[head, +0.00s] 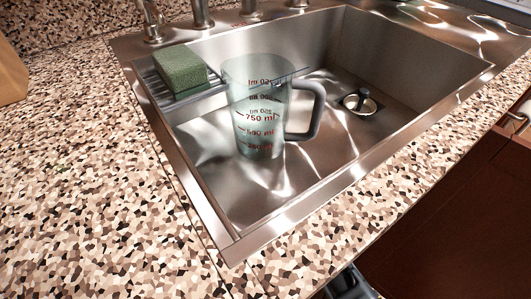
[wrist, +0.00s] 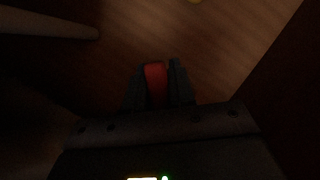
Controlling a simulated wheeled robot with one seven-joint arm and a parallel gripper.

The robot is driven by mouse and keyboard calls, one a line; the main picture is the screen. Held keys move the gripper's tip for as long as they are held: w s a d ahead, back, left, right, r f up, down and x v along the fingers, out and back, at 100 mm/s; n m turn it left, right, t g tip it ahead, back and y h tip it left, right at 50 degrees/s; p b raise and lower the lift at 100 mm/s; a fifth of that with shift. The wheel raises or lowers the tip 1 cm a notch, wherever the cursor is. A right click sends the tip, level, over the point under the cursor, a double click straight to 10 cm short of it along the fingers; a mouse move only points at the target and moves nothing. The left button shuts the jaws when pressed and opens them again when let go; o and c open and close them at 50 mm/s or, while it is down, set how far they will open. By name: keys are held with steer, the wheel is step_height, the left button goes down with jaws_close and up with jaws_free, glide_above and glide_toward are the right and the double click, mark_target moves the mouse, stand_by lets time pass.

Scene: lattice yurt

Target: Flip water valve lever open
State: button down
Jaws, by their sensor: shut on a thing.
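In the wrist view, a short red handle (wrist: 156,84), which looks like the water valve lever, sits between the dark fingers of my gripper (wrist: 158,78). The gripper is shut on it. The valve body and pipe cannot be made out, so I cannot tell how far the lever is turned. In the head view, the lever and the fingers are hidden below the counter.
The wrist view is dark, with a pale rod-like shape (wrist: 50,22) at upper left and brown wood (wrist: 235,40) behind. Above, a steel sink (head: 330,160) holds a measuring jug (head: 258,100); a green sponge (head: 181,70) sits on its rack.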

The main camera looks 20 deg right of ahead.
steer(key=shift+a+f, duration=0.1)
steer(key=shift+f, duration=0.05)
stand_by(0.4)
steer(key=c, duration=1)
jaws_free()
steer(key=shift+c, duration=0.2)
steer(key=shift+s, duration=0.1)
steer(key=p+v, duration=0.3)
steer(key=v, duration=0.4)
steer(key=shift+s+r, duration=0.25)
steer(key=shift+s, duration=0.05)
